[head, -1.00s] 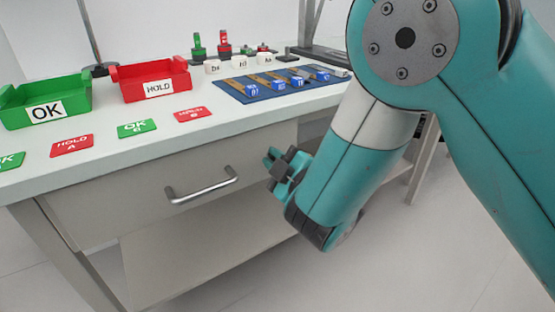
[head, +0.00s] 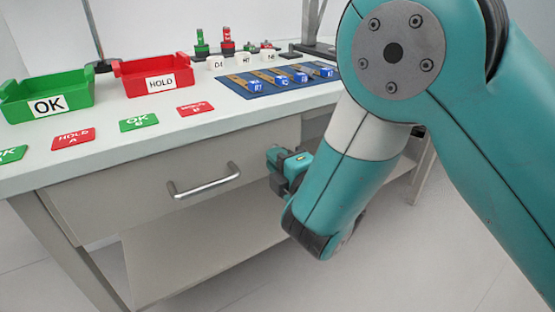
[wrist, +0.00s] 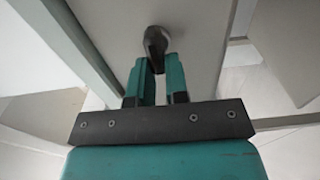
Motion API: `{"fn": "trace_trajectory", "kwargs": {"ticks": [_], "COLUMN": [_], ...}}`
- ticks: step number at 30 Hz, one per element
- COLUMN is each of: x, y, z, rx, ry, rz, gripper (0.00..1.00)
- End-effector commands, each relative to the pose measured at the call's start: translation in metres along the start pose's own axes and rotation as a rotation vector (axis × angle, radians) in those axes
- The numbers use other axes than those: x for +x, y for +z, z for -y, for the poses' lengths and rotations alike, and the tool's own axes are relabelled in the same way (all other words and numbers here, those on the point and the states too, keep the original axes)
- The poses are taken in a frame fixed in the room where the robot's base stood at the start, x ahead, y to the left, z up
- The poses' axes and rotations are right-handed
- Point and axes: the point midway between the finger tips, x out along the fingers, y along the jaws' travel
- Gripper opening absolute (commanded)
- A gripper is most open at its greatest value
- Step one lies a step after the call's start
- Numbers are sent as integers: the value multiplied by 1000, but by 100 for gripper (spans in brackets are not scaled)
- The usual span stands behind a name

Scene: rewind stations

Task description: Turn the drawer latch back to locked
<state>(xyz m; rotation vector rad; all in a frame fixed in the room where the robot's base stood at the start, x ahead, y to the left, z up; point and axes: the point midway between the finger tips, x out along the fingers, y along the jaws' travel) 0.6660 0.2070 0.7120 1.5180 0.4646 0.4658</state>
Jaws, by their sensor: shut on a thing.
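The drawer (head: 120,196) is a pale grey front under the worktop, with a metal bar handle (head: 204,183); it looks closed. In the wrist view the latch (wrist: 155,45) is a dark rounded knob on the pale drawer front. My gripper (wrist: 158,72) is shut on the lower part of the latch, with one teal finger on each side. In the head view my gripper (head: 280,160) is at the right end of the drawer front, and it hides the latch there. The latch's locked or unlocked marking cannot be seen.
On the worktop stand a green OK bin (head: 45,98) and a red HOLD bin (head: 155,74). Several red and green cards lie along the front edge. A blue mat (head: 262,93) holds labelled blocks. The floor in front is clear.

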Motion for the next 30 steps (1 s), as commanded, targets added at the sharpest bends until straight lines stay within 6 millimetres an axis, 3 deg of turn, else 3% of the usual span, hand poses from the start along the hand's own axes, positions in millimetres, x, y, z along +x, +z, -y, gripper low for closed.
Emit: {"fn": "trace_trajectory", "kwargs": {"ticks": [14, 15, 18, 30], "x": [0, 0, 0, -4], "y": [0, 0, 0, -3], "z": [1, 1, 1, 2], "rx": [-15, -15, -15, -12], "ry": [-1, -1, 0, 1], "rz": [-1, -1, -1, -8], "gripper": [0, 19, 40, 40]}}
